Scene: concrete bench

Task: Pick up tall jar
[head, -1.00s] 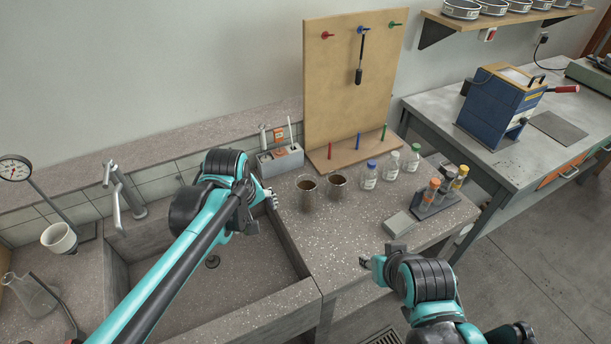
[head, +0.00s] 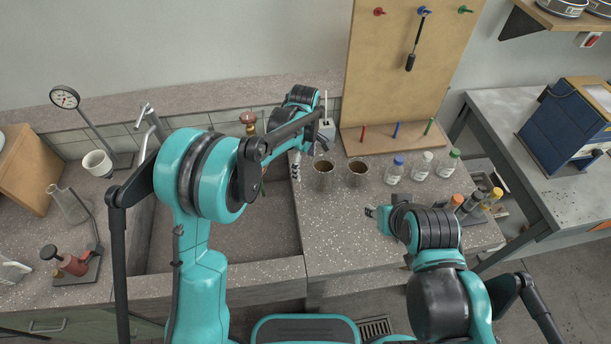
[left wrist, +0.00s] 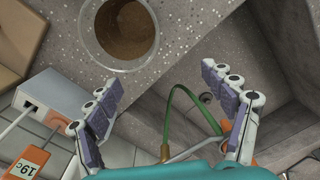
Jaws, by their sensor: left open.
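Two clear open jars with brown contents stand side by side on the speckled bench, a left one (head: 323,174) and a right one (head: 358,174). I cannot tell surely which is the tall jar. My left gripper (head: 296,168) is just left of the left jar, apart from it, over the sink's right edge. In the left wrist view its open, empty fingers (left wrist: 170,125) spread below a round jar (left wrist: 122,25) seen from above, its top cut off. My right gripper (head: 371,212) hangs over the bench in front of the jars; its jaw state is unclear.
Capped bottles (head: 395,171) stand right of the jars. A pegboard (head: 390,100) rises behind them. A grey holder box (head: 325,130) stands behind the jars, near my left wrist. The sink (head: 225,245) lies left. The bench front (head: 340,235) is bare.

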